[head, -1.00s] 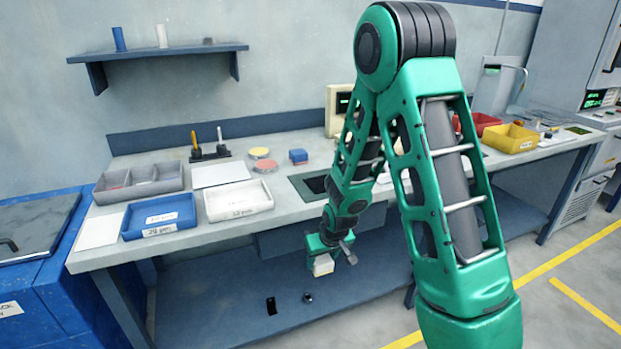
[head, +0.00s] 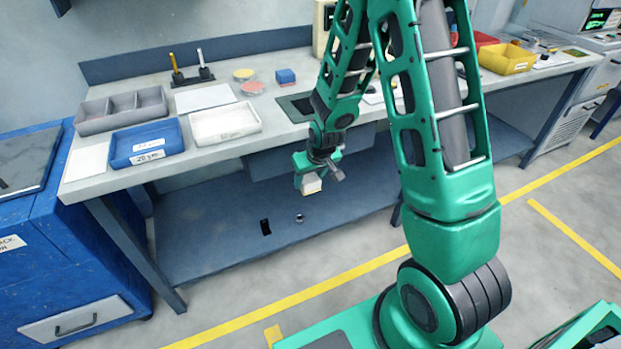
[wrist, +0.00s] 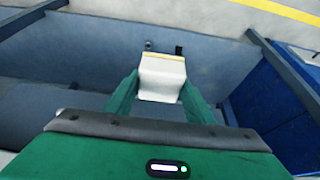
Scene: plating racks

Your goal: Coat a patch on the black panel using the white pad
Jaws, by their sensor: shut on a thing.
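My gripper (head: 308,176) is shut on the white pad (head: 311,185) in front of the workbench, below its top. In the wrist view, the pad (wrist: 162,78) is a pale block between the two green fingers (wrist: 160,88), with a yellowish strip along its far edge. A small black rectangular piece (head: 265,228) lies on the bench's lower shelf; it also shows in the wrist view (wrist: 179,50), beyond the pad. I cannot tell whether it is the black panel. The pad is apart from it.
A small round piece (head: 299,218) lies on the lower shelf (head: 200,240). A blue cabinet (head: 70,260) stands at left.

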